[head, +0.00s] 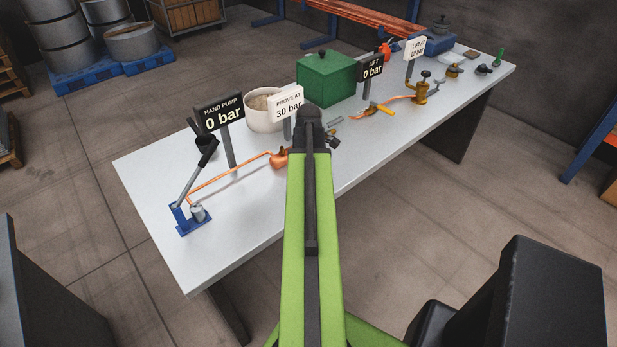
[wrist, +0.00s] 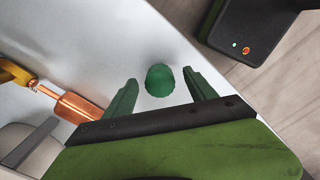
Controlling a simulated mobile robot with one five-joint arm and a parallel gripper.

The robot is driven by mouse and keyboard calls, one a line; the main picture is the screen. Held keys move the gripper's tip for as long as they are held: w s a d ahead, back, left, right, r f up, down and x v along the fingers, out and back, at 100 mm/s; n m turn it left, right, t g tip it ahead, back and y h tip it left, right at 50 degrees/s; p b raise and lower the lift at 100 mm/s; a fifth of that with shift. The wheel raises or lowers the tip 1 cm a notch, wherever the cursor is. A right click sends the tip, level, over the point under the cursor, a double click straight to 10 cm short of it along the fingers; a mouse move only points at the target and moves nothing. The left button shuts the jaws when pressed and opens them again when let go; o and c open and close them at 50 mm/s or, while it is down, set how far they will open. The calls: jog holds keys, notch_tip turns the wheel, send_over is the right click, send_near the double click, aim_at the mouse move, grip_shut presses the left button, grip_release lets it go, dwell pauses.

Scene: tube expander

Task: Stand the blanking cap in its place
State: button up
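A small green ridged cap (wrist: 160,80), which looks like the blanking cap, shows in the wrist view against the white table top. My gripper (wrist: 160,76) has its two green fingers spread, one on each side of the cap. A gap shows on both sides, so the fingers do not touch it. I cannot tell the height between fingers and cap. In the head view my arm reaches over the table's front edge, and the cap is not visible there. A copper tube end (wrist: 78,108) lies left of the gripper in the wrist view. The cap's place cannot be made out.
On the white table (head: 150,180) stand a blue hand pump (head: 190,221) with a copper line, a "hand pump 0 bar" sign (head: 222,112), a "prove at 30 bar" sign (head: 288,104), a pale bowl (head: 262,121) and a green box (head: 326,82).

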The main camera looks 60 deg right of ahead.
notch_tip(320, 180, up, 17)
jog(key=p, duration=1.7)
jog(key=shift+r, duration=0.2)
